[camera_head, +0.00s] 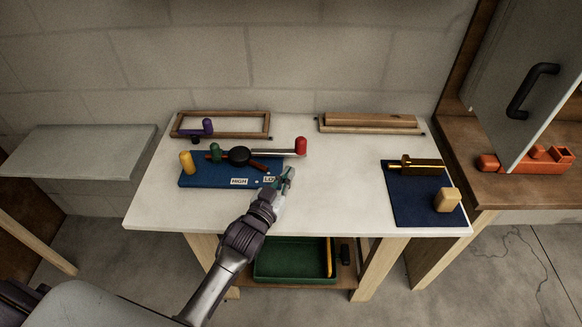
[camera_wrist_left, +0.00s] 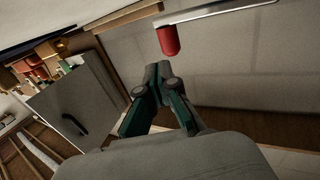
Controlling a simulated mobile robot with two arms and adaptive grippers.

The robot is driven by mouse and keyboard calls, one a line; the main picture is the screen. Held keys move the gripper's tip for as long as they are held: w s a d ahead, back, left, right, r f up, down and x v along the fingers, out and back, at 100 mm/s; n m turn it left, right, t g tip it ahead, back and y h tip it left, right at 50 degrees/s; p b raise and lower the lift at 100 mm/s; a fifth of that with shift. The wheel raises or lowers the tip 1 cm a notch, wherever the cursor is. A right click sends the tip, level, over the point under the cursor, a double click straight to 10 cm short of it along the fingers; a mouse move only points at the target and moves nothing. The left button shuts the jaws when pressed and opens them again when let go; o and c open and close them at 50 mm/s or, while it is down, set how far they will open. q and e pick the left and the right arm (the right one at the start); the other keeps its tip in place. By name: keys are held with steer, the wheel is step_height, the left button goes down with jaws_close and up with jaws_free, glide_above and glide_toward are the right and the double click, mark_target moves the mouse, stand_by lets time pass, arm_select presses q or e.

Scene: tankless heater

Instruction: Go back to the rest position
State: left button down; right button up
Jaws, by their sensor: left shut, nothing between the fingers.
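My left gripper (camera_head: 287,178) is shut and empty above the front right corner of the blue board (camera_head: 205,178) in the head view. In the left wrist view its closed fingers (camera_wrist_left: 158,75) point up, just below a red-tipped lever (camera_wrist_left: 170,40), apart from it. In the head view the same red knob (camera_head: 301,146) ends a metal lever running right from a dark round hub (camera_head: 239,155). The board also carries a yellow knob (camera_head: 186,162) and HIGH and LOW labels, the second partly hidden by the gripper. My right gripper is not in view.
A blue mat (camera_head: 400,208) at the table's right holds a brass-coloured part (camera_head: 416,165) and a tan block (camera_head: 447,201). A wooden frame (camera_head: 265,125) and wooden bars (camera_head: 370,121) lie at the back. A green bin (camera_head: 262,268) sits below. The table's middle right is clear.

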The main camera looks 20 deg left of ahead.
arm_select(q)
steer(key=s, duration=0.4)
steer(key=shift+s+r, duration=0.1)
steer(key=shift+s, duration=0.25)
steer(key=shift+s+b, duration=0.3)
steer(key=shift+s, duration=0.2)
steer(key=shift+s+a, duration=0.1)
steer(key=shift+s, duration=0.1)
steer(key=s+f+g, duration=0.1)
steer(key=s+a+f+g+y, duration=0.1)
steer(key=s+g, duration=0.1)
steer(key=s+f+g, duration=0.1)
steer(key=s+f, duration=0.1)
steer(key=shift+s+a+g+y, duration=0.1)
steer(key=shift+a+g+y, duration=0.1)
steer(key=shift+g+y, duration=0.1)
steer(key=s+a+f+g, duration=0.15)
steer(key=s+g, duration=0.85)
steer(key=s, duration=1)
step_height(320, 180, down, 26)
steer(key=s+g, duration=0.1)
steer(key=s+a+f+g+y, duration=0.1)
steer(key=s+a+f, duration=0.1)
steer(key=s+f, duration=1.5)
steer(key=shift+a+f+m, duration=0.15)
steer(key=shift+a+m, duration=0.2)
steer(key=shift+m, duration=0.05)
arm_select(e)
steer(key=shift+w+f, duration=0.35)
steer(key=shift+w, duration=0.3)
